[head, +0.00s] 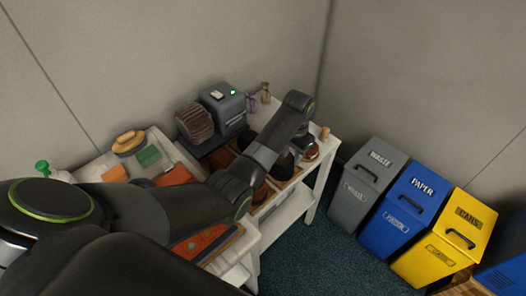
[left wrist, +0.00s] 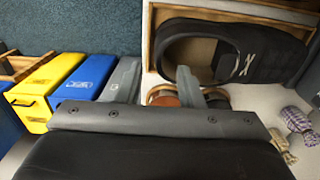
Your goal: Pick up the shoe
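A black shoe (left wrist: 262,48) with a wide opening and a pale lining lies in a wooden-edged tray (left wrist: 148,35) at the upper right of the left wrist view. In the head view my left arm reaches over the white table and hides much of the tray area. My left gripper (left wrist: 160,78) is open and empty, its fingers apart and beside the shoe, not around it. A round brown item (left wrist: 164,98) shows between the fingers. My right gripper is not in view.
Grey (head: 368,182), blue (head: 404,206) and yellow (head: 446,238) bins stand right of the table (head: 286,208). A dark machine (head: 224,107) with a brush roller (head: 194,122) stands at the back. Carpet is clear between table and bins.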

